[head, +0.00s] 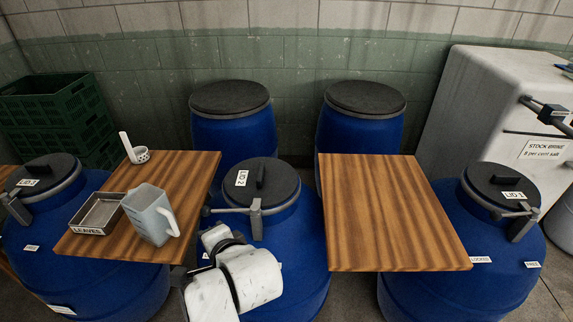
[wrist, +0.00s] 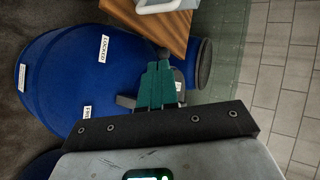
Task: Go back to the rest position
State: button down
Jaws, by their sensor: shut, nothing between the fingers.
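In the wrist view my gripper (wrist: 160,66) shows its teal fingers close together with nothing between them. Behind them is a blue drum (wrist: 60,80) with labels reading LOCKED and FREE, and a dark lid seen edge-on; I cannot tell whether the fingers touch anything. In the head view my white arm (head: 250,275) reaches up in front of the middle blue drum (head: 302,255), whose black lid (head: 275,185) is labelled LID 2. My fingers cannot be made out in the head view.
The right board (head: 385,205) is bare. Drums LID 3 (head: 45,175) and LID 1 (head: 500,185) flank them; green crates (head: 55,110) stand back left.

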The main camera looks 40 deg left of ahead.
jog(key=w+d+f+t+h, duration=0.15)
jog(key=w+d+f, duration=0.25)
jog(key=d, duration=0.5)
jog(key=w+d+f+t+h, duration=0.1)
jog(key=w+d+f+h, duration=0.1)
jog(key=w+d+f, duration=0.45)
jog(key=d+f+h, duration=0.3)
jog(key=d+h, duration=0.1)
jog(key=d, duration=1.9)
jog(key=s+d+f+h, duration=0.1)
jog(key=s+d, duration=0.2)
jog(key=d, duration=0.5)
jog(key=s+d+f+h, duration=0.1)
jog(key=s+d+f, duration=0.15)
jog(key=d, duration=0.55)
jog(key=s+d+r+g+h, duration=0.1)
jog(key=s+d+g+h, duration=0.1)
jog(key=s+d, duration=1.1)
jog(key=shift+s+d+n+g+h, duration=0.35)
jog(key=shift+s+d+h, duration=0.1)
jog(key=shift+s, duration=0.15)
